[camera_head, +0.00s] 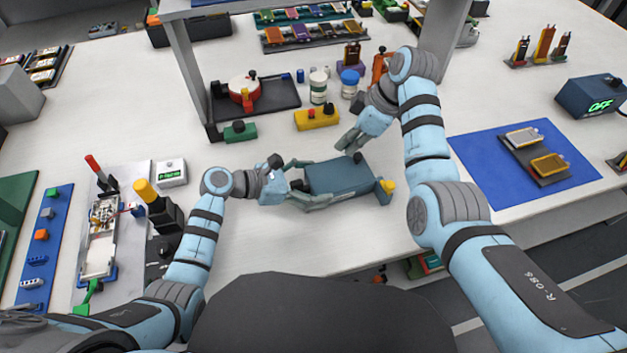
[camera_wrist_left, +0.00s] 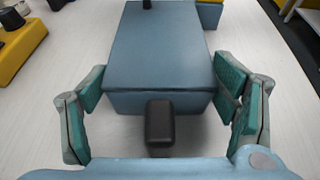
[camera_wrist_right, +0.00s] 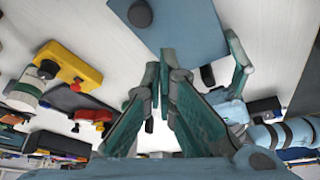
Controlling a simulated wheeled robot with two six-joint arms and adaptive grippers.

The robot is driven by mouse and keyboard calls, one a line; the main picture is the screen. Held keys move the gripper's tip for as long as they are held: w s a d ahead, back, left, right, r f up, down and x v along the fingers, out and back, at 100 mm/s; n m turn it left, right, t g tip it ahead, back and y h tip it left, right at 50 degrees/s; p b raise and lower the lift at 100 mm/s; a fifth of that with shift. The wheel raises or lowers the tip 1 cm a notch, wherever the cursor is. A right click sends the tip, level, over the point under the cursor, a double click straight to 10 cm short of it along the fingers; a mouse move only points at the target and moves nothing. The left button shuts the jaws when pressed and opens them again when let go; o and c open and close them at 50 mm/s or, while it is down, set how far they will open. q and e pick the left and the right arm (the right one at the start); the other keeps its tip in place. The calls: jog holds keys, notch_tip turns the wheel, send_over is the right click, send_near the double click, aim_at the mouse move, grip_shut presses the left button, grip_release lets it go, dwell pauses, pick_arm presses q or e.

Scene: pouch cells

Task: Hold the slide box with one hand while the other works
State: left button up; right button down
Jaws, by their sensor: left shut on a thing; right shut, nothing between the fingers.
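The slide box is a blue-grey block (camera_head: 338,177) lying on the white table in front of me, with a small black knob on top. A narrow blue end piece with a yellow knob (camera_head: 388,186) stands at its right end. My left gripper (camera_head: 304,183) is shut on the box's left end, one finger along each side; the left wrist view shows the box (camera_wrist_left: 158,50) between the pads. My right gripper (camera_head: 347,141) is shut and empty just behind and above the box's far side. In the right wrist view its fingers (camera_wrist_right: 166,72) are together, and the box (camera_wrist_right: 175,28) lies beyond them.
A yellow block (camera_head: 317,118), a green block (camera_head: 239,131), a white jar (camera_head: 318,88) and a blue-lidded jar (camera_head: 350,80) stand behind the box. A blue mat (camera_head: 475,150) with two cells lies at right. The table left of the box's front edge is clear.

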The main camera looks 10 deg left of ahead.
aim_at(339, 165)
jog(key=shift+f, duration=2.3)
jog(key=shift+s+a+r, duration=0.1)
jog(key=shift+a+r, duration=0.1)
jog(key=shift+r, duration=0.8)
jog(key=shift+s+a+r, duration=0.15)
jog(key=shift+a+r, duration=0.1)
jog(key=shift+r, duration=0.75)
jog(key=shift+s+a+r, duration=0.1)
jog(key=shift+a+r, duration=0.1)
jog(key=shift+r, duration=0.8)
jog(key=f, duration=0.2)
jog(key=d+f, duration=0.1)
jog(key=f, duration=0.3)
jog(key=shift+w+d, duration=0.15)
jog(key=shift+w, duration=0.2)
